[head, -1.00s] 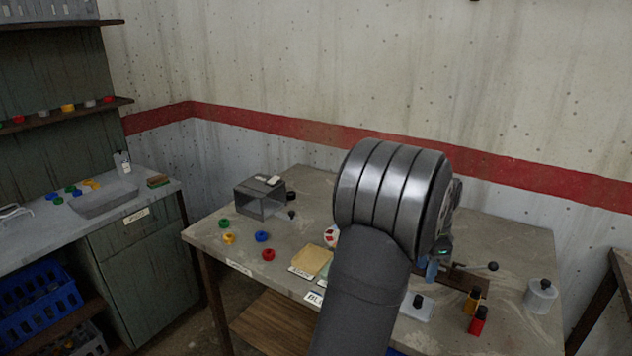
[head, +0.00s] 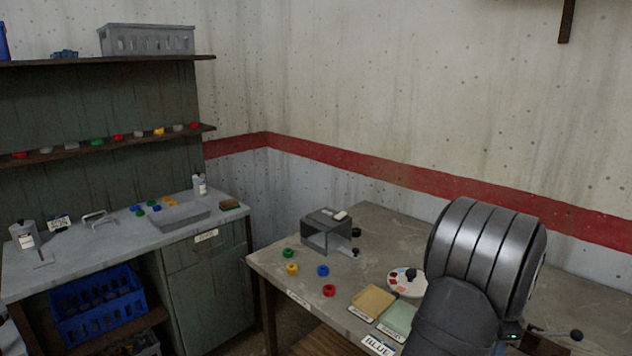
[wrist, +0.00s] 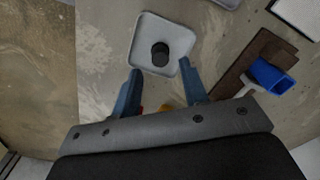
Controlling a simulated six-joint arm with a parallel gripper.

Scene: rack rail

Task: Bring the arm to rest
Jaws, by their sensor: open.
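My gripper (wrist: 160,84) shows in the wrist view with its two blue-grey fingers apart and nothing held between them. A pale square tray (wrist: 172,22) with a black knob (wrist: 160,54) lies just beyond the fingertips. Bits of something yellow (wrist: 165,106) and red show low between the fingers, mostly hidden by my gripper's body. In the head view my grey arm (head: 487,250) stands at the right over the workbench (head: 400,225); its gripper end is hidden there.
On the bench are a grey box (head: 327,232), coloured rings, a white disc (head: 407,284), tan (head: 373,300) and green (head: 398,317) pads. A side counter (head: 90,255) stands left.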

